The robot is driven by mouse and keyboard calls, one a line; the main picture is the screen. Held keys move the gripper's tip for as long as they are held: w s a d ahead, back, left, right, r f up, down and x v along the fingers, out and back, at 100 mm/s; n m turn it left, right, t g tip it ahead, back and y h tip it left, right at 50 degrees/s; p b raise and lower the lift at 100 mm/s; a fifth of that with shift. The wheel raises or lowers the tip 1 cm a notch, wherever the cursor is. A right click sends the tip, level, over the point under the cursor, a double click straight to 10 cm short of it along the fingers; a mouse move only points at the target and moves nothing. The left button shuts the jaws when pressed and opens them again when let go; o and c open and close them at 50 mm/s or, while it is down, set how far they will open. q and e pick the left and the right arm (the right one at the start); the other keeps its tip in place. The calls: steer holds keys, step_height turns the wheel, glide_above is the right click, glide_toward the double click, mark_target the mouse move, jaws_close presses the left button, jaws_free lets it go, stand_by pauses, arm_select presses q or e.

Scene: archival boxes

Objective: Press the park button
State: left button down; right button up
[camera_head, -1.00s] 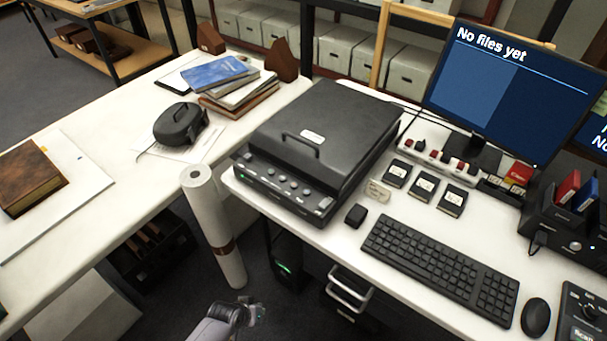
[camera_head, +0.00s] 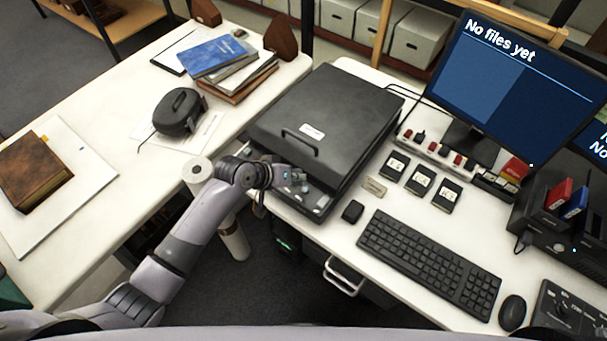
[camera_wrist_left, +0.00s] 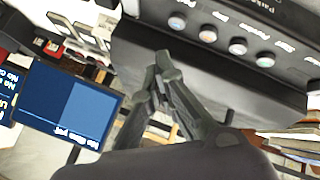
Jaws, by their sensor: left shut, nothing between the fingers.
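The black flatbed scanner (camera_head: 320,115) stands on the desk with its lid shut. Its front panel carries a row of round buttons, largely hidden by my left gripper (camera_head: 299,183) in the head view. In the left wrist view, turned upside down, the button row (camera_wrist_left: 238,46) shows with small labels that I cannot read surely, so I cannot tell which is the park button. My left gripper (camera_wrist_left: 163,62) is shut and empty, its fingertips close to the panel beside the row. I cannot tell whether it touches. My right gripper is not in view.
A keyboard (camera_head: 430,264), a small black block (camera_head: 352,211) and several black cartridges lie right of the scanner. The monitor (camera_head: 520,75) reads "No files yet".

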arm_select(q)
steer(key=shift+h, duration=0.3)
steer(key=r, duration=0.1)
steer(key=w+d+r, duration=0.1)
steer(key=r, duration=0.1)
steer(key=w+r, duration=0.1)
steer(key=shift+w+d+r+p, duration=0.1)
steer(key=shift+d+r+p, duration=0.1)
steer(key=shift+r+p, duration=0.15)
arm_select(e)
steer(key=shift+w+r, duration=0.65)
arm_select(q)
steer(key=b, duration=0.7)
glide_above(305, 190)
steer(key=f, duration=0.7)
steer(key=shift+w+a+f, duration=0.1)
steer(key=shift+w+a, duration=0.2)
steer(key=shift+w, duration=0.1)
steer(key=shift+f+b, duration=0.35)
steer(key=shift+f, duration=0.5)
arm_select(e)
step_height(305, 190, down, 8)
arm_select(q)
steer(key=shift+f, duration=0.15)
steer(key=shift+f, duration=0.25)
